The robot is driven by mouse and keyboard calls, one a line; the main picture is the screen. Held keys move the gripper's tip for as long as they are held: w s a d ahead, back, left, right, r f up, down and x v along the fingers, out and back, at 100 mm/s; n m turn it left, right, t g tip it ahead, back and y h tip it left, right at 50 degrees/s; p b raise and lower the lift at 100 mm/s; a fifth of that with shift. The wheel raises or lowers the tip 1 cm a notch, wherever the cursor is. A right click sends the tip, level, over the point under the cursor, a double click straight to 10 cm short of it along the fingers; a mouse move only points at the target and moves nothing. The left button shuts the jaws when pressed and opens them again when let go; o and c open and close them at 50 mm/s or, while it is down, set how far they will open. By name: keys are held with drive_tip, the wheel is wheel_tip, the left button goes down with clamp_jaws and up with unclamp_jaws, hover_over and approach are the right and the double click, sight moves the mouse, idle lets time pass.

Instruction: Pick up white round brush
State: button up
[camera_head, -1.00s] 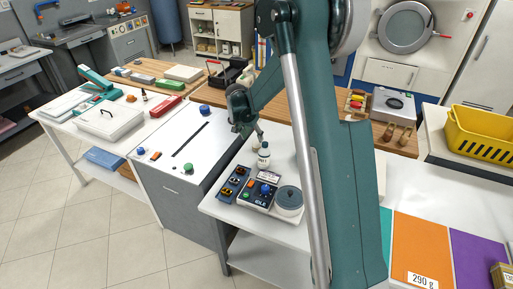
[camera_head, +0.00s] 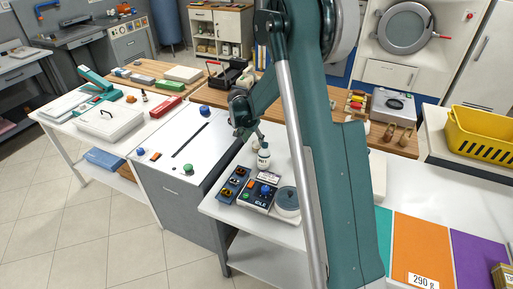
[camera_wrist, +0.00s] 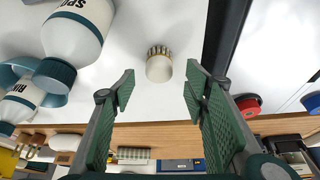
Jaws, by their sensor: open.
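The white round brush (camera_wrist: 159,66) stands out on the white table top in the wrist view. It has a pale rounded body and a ring of tan bristles on the side towards the top of the picture. My gripper (camera_wrist: 160,72) is open, with one green-padded finger on each side of the brush in the picture. I see clear space between each finger and the brush, and nothing is held. How far the fingertips are from the brush in depth is hard to tell. In the head view my arm hides most of the gripper, and I cannot make out the brush for sure.
A dark bar (camera_wrist: 226,30) and a red knob (camera_wrist: 248,104) are on the right. A control box (camera_head: 259,194) stands at the table's front in the head view.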

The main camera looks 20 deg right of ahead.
sight(256, 142)
drive_tip(key=shift+b+x, duration=0.45)
drive_tip(key=shift+x, duration=2.15)
drive_tip(key=shift+d, duration=0.15)
drive_tip(key=c, duration=1)
